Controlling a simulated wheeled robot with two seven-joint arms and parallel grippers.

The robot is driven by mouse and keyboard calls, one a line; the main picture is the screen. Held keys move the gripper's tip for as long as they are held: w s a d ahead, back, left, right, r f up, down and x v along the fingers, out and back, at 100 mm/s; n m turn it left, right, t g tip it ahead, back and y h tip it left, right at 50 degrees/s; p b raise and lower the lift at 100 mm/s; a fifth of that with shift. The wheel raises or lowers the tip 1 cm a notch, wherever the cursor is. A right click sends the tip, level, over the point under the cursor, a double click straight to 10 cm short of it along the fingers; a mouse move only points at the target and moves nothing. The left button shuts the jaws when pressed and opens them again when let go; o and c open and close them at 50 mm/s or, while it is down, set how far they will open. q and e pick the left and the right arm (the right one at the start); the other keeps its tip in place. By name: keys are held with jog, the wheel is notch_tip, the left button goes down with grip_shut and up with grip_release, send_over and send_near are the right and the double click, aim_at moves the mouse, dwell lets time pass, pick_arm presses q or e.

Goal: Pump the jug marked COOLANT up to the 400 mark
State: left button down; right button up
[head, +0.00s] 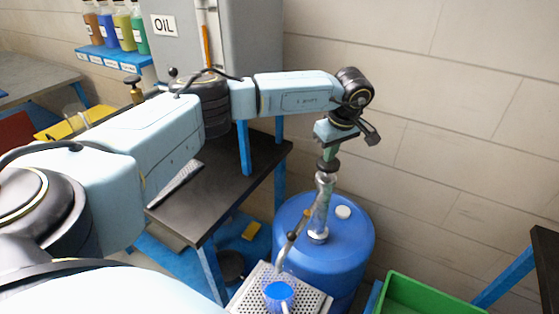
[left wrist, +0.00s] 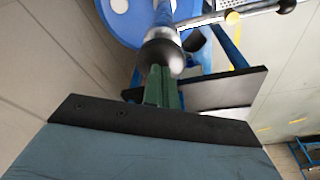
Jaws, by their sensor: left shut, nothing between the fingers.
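A hand pump (head: 323,205) stands upright on the blue drum (head: 347,265). Its dark round knob (head: 328,166) is at the top, and it also shows in the left wrist view (left wrist: 163,52). My left gripper (head: 328,154) is shut and empty, its green fingers (left wrist: 160,88) pointing down at the knob, touching or very close to it. The pump's spout (head: 290,243) slopes down to the left toward a small jug (head: 279,293) with blue contents. The jug's label and level marks cannot be read. My right gripper is not in view.
The jug stands on a perforated tray (head: 243,302). A dark bench (head: 235,165) is left of the drum, a green crate (head: 425,298) at lower right. A grey cabinet marked OIL (head: 165,45) and a blue bottle rack (head: 115,58) stand behind.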

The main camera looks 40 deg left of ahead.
pick_arm(q)
jog(key=shift+r+p, duration=2)
jog(key=shift+r, duration=1)
jog(key=shift+f, duration=0.15)
jog(key=shift+f+b, duration=2)
jog(key=shift+f, duration=1.65)
jog(key=shift+r, duration=0.15)
jog(key=shift+r+p, duration=2.35)
jog(key=shift+r, duration=1.3)
jog(key=shift+r, duration=0.1)
